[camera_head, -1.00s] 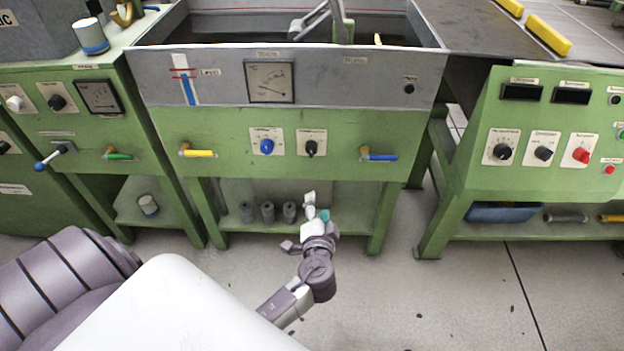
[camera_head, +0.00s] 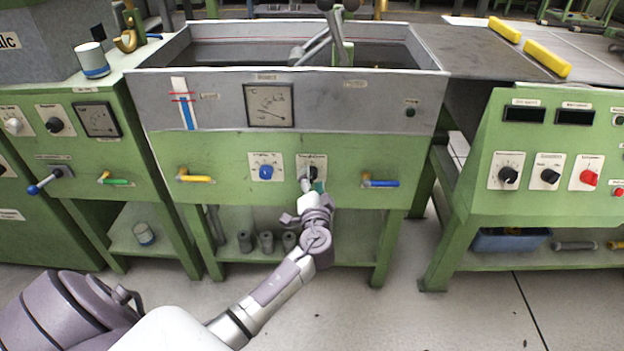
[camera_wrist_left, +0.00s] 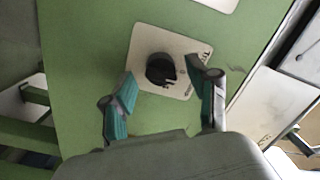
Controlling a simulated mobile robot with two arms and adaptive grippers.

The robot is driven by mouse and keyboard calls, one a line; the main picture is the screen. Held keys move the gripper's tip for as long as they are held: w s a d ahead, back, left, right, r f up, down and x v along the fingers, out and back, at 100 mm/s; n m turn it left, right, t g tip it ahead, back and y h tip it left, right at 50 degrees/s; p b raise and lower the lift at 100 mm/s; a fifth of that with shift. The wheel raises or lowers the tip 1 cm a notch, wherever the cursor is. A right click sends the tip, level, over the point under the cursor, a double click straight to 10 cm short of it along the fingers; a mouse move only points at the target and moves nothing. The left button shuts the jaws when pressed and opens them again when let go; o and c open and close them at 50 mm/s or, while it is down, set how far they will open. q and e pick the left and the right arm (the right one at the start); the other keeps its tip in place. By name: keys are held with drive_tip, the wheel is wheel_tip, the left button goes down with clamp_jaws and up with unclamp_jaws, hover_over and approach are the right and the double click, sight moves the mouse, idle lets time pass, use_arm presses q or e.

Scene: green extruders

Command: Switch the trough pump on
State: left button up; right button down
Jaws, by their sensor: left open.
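The trough (camera_head: 226,106) has a grey upper wall on a green front panel. On the panel, a black rotary knob (camera_head: 313,172) sits on a white plate, partly covered by my left gripper. My left gripper (camera_head: 313,184) is in front of this knob. In the left wrist view, the black knob (camera_wrist_left: 161,69) lies just beyond and between the two open fingertips (camera_wrist_left: 162,83). The fingers look apart from the knob. A blue knob (camera_head: 265,172) on its own white plate is left of the black one. My right gripper is not in view.
A yellow-handled valve (camera_head: 196,178) and a blue-handled valve (camera_head: 381,183) stick out on either side of the knobs. Grey cylinders (camera_head: 266,243) stand on the shelf below. A green control console (camera_head: 545,165) is at the right. Floor in front is clear.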

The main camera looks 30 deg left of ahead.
use_arm(q)
drive_tip(key=shift+w+a, duration=0.4)
drive_tip(key=shift+w, duration=0.05)
